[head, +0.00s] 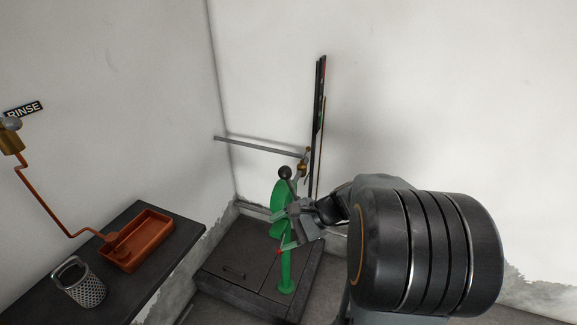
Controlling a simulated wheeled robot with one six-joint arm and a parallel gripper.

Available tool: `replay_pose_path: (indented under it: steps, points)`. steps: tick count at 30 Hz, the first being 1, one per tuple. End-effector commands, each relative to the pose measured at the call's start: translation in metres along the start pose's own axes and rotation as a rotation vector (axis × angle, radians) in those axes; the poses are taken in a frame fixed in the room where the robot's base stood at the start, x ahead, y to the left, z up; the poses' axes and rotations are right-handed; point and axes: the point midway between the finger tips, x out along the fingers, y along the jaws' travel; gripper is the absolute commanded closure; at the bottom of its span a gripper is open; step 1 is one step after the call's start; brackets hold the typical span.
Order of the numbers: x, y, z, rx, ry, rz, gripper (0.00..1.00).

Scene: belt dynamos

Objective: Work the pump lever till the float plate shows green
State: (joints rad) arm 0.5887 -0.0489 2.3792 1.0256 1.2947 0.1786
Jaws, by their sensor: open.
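The green pump (286,270) stands on a dark slab in the corner. A black ball knob (285,172) sits at its top, apparently the end of the pump lever; the rest of the lever is hard to make out. My gripper (279,232) is open, its fingers pointing left in front of the pump's upper body, below the knob. I cannot tell whether it touches the pump. A tall dark gauge board (318,120) stands upright behind, with thin red and green marks along its edge. I cannot tell which part is the float plate or what it shows.
A grey pipe (262,146) runs along the wall to a brass fitting (303,165). At left, a dark bench (172,254) bears an orange tray (137,242) and a perforated metal basket (79,283). A RINSE sign (24,109) hangs above. Walls close in behind the pump.

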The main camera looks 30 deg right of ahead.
Motion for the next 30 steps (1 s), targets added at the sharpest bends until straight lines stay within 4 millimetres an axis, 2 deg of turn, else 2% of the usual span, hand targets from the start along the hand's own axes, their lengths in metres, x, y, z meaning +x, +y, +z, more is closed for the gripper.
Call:
replay_pose_path:
  steps: [1, 3, 6, 9, 13, 17, 30]
  points:
    - [-0.017, -0.015, -0.011, 0.121, -0.04, -0.123, 0.31]
    - [-0.039, -0.032, -0.028, 0.252, -0.096, -0.292, 0.31]
    - [-0.072, -0.048, -0.051, 0.386, -0.156, -0.501, 0.31]
    - [-0.099, -0.055, -0.07, 0.468, -0.198, -0.655, 0.31]
    - [-0.117, -0.061, -0.083, 0.518, -0.227, -0.766, 0.31]
    - [-0.114, -0.071, -0.087, 0.531, -0.236, -0.798, 0.31]
    - [-0.058, -0.132, -0.085, 0.529, -0.235, -0.795, 0.31]
